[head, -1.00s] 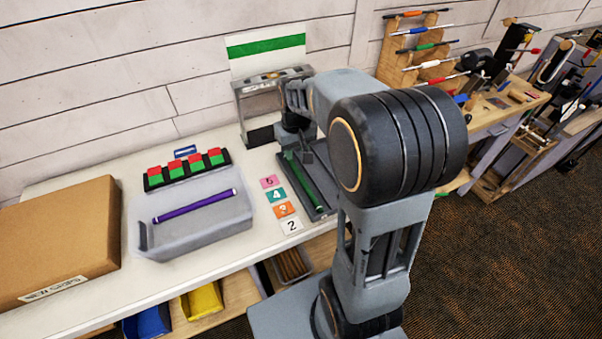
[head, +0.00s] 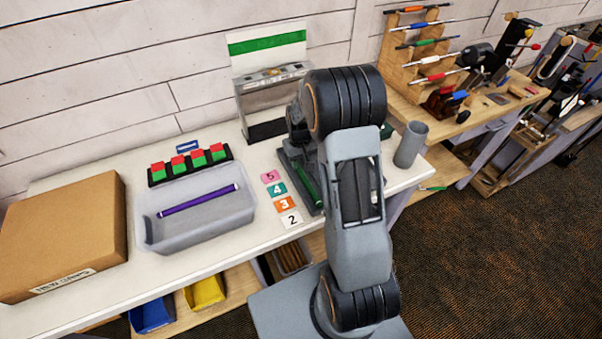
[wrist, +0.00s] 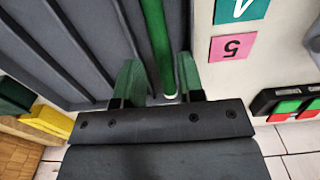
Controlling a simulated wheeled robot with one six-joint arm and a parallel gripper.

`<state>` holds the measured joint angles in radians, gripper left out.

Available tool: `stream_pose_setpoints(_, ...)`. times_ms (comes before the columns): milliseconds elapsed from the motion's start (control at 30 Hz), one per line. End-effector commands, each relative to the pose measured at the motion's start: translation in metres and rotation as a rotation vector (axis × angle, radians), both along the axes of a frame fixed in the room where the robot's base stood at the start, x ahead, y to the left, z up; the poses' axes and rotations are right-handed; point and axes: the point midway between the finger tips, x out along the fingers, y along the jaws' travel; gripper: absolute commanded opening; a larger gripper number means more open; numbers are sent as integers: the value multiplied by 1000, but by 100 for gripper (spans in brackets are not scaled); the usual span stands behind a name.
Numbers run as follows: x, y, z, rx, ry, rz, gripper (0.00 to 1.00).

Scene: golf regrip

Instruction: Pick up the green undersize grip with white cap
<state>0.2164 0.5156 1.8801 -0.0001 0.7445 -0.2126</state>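The green grip (wrist: 155,38) lies in a grey slotted tray (wrist: 85,40), with its white-capped end (wrist: 170,96) toward my gripper's palm. In the head view, part of the green grip (head: 307,186) shows in the tray, beside my arm. My gripper (wrist: 157,62) is open, with one finger on each side of the grip in the wrist view. A gap shows on the left, and the grip is nearer the right finger. I cannot tell whether the fingers reach down around it. In the head view my arm hides the gripper.
Numbered cards (head: 284,204) lie left of the tray. A clear bin (head: 158,232) holds a purple grip (head: 198,200). Red-green blocks (head: 198,158) stand behind it. A grey cup (head: 410,145) stands to the right, and a cardboard box (head: 62,232) at far left.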

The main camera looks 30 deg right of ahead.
Motion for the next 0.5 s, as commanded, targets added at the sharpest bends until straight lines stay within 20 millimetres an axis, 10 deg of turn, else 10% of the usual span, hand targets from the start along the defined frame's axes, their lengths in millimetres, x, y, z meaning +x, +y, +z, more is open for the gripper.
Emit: stream_pose_setpoints(500,-4,-1,-51,0,2,0,36)
